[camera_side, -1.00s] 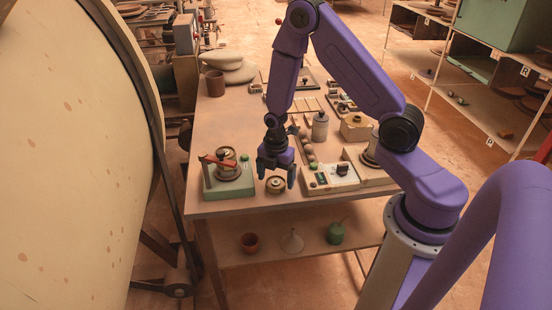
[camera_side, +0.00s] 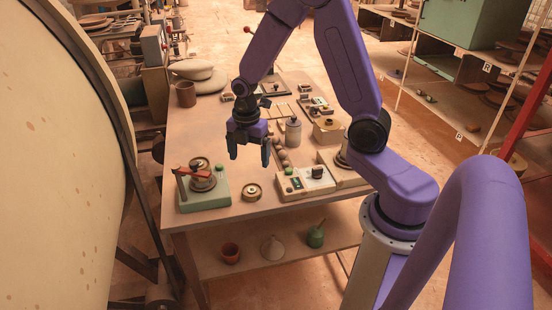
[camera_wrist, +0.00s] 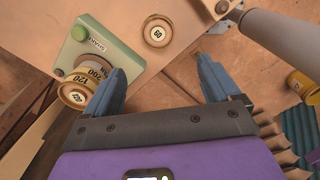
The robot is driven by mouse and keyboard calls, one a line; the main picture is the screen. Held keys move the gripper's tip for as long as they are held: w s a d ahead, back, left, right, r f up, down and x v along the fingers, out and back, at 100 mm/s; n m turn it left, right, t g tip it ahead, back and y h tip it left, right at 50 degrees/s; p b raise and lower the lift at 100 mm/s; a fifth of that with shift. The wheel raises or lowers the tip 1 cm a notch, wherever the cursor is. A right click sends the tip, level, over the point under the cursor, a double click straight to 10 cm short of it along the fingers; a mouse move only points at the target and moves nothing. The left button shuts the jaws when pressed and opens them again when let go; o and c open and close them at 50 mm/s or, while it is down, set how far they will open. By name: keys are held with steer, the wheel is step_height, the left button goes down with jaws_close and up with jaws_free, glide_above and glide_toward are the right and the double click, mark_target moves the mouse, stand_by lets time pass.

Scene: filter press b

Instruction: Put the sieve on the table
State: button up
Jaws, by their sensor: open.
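A small round brass sieve (camera_side: 252,191) with a dark-marked pale centre lies flat on the table (camera_side: 225,228), just right of the green shaker base (camera_side: 212,198). More brass sieves (camera_side: 202,178) are stacked on the shaker; in the wrist view the stack (camera_wrist: 80,88) shows numbers including 120 and 200. My gripper (camera_side: 249,158) hangs above the lone sieve with open jaws. The wrist view shows nothing between its fingers (camera_wrist: 160,65).
The table's left middle is clear.

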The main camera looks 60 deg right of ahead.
steer(key=s+a+r+m, duration=0.4)
steer(key=s+a+r, duration=0.3)
steer(key=s+a, duration=0.3)
steer(key=s+r+m, duration=0.3)
steer(key=s, duration=1.1)
steer(key=shift+d+r, duration=0.4)
